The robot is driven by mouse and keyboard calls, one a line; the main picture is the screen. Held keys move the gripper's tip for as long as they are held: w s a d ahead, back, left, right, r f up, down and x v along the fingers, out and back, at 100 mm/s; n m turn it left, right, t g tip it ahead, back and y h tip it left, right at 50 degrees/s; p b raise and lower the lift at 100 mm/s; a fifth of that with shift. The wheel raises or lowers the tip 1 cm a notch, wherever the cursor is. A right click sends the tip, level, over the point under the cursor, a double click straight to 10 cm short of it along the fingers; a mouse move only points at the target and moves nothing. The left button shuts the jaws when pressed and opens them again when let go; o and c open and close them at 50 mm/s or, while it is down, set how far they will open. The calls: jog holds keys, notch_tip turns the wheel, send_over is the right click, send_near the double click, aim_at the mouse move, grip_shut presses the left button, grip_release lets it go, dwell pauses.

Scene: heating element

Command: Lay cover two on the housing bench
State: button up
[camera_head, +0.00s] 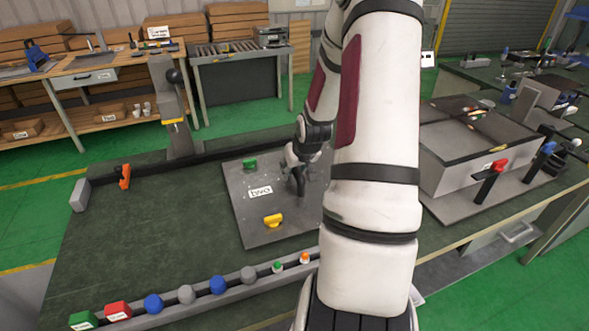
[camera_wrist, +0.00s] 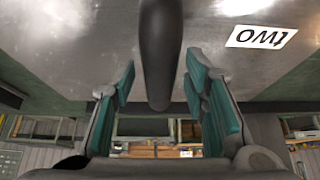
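Cover two is a grey metal plate (camera_head: 255,205) with a white label reading "two", lying flat on a dark green bench top (camera_head: 120,230). A green piece and a yellow piece sit on it. A dark upright handle (camera_head: 300,181) stands on its right part. In the wrist view the plate (camera_wrist: 75,40) and label show upside down, and the handle (camera_wrist: 160,50) comes between the teal finger pads. My gripper (camera_wrist: 160,88) is open around the handle, with a gap on each side.
A row of coloured knobs on a grey rail (camera_head: 235,283) runs along the front edge. A grey post (camera_head: 172,110) and an orange clamp (camera_head: 124,177) stand at the back left. An open grey box (camera_head: 450,170) with a red-handled clamp (camera_head: 490,180) stands right of my arm.

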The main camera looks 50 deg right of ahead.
jog(key=p+v, duration=0.3)
jog(key=v, duration=0.9)
jog(key=shift+p, duration=0.3)
jog(key=a+r+n, duration=0.2)
jog(key=a+r, duration=0.5)
jog(key=a, duration=0.3)
jog(key=a+r+n, duration=0.1)
jog(key=a+r, duration=0.7)
jog(key=a, duration=0.2)
jog(key=s+a+r+n+y, duration=0.1)
jog(key=s+a+r, duration=0.2)
jog(key=s+a, duration=0.3)
jog(key=s+a+r+n+y, duration=0.2)
jog(key=s+a+r, duration=0.1)
jog(key=s+a, duration=0.3)
jog(key=a, duration=0.2)
jog(key=shift+s+a, duration=0.25)
jog(key=shift+a, duration=0.1)
